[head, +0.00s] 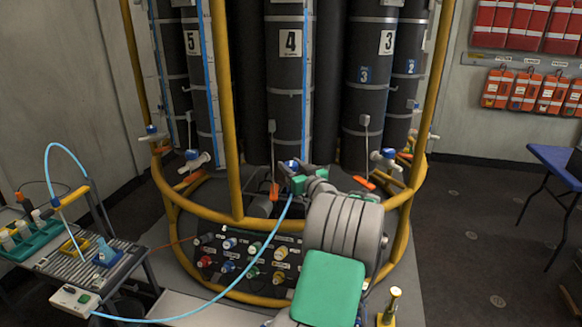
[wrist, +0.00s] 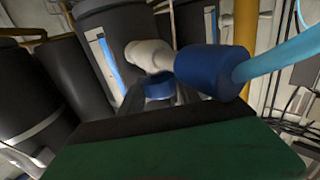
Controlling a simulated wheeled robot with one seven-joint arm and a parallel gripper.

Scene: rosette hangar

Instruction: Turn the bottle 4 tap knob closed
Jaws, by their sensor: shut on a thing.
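Bottle 4 (head: 290,90) is a tall dark cylinder with a white "4" label, in the middle of the rack in the head view. Its white tap (wrist: 148,55) shows in the wrist view, with a blue hose fitting (wrist: 212,73) on its outlet. The blue tap knob (wrist: 160,87) sits at my jaws, its lower part hidden by them. In the head view the knob (head: 291,163) is mostly covered. My gripper (head: 298,180), with green pads, is shut on the knob. The knob's turn angle cannot be told.
A light-blue hose (head: 262,255) runs from the tap to a side cart (head: 85,262) at left. Yellow rack rails (head: 232,120) stand close around the bottles. A panel of coloured knobs (head: 240,262) lies below. Bottle 3's tap (head: 384,158) is at right. A blue table (head: 560,162) stands far right.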

